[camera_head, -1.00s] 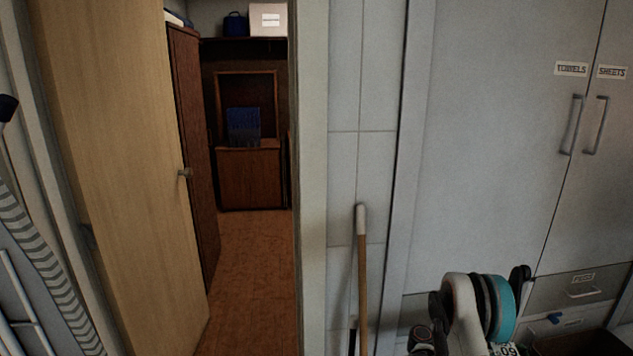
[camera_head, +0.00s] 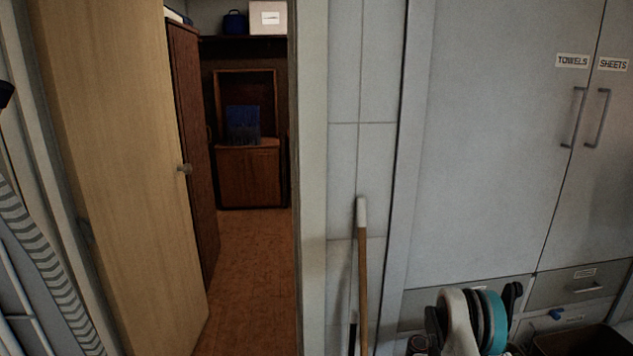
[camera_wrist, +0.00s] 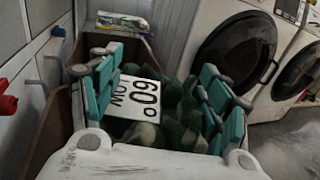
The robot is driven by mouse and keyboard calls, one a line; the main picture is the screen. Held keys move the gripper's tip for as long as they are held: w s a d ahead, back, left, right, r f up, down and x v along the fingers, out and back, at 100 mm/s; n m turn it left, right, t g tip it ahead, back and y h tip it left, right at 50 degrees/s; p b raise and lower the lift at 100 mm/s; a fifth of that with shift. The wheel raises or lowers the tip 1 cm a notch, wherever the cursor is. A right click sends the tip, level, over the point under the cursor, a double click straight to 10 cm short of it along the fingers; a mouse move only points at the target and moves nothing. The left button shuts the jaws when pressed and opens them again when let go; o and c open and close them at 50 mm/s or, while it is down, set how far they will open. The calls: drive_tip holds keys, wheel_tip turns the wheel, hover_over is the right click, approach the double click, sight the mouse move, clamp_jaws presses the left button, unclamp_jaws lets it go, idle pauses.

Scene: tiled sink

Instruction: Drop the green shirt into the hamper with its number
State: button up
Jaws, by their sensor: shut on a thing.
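The green shirt (camera_wrist: 182,122) is a crumpled dark green cloth between the teal fingers of my gripper (camera_wrist: 164,100) in the wrist view. My gripper is shut on it. No number on the bin can be read. In the head view only the top of my gripper's wrist shows at the bottom; shirt and fingers are hidden.
White front-loading machines (camera_wrist: 235,55) stand at the right in the wrist view. Tall cabinets labelled towels and sheets (camera_head: 500,130) fill the right of the head view. A wooden pole (camera_head: 362,270) leans by the open door (camera_head: 120,170). A brown bin edge (camera_head: 590,335) shows lower right.

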drive_tip(key=o, duration=1.5)
drive_tip(key=shift+c, duration=0.2)
wheel_tip(320, 180, up, 10)
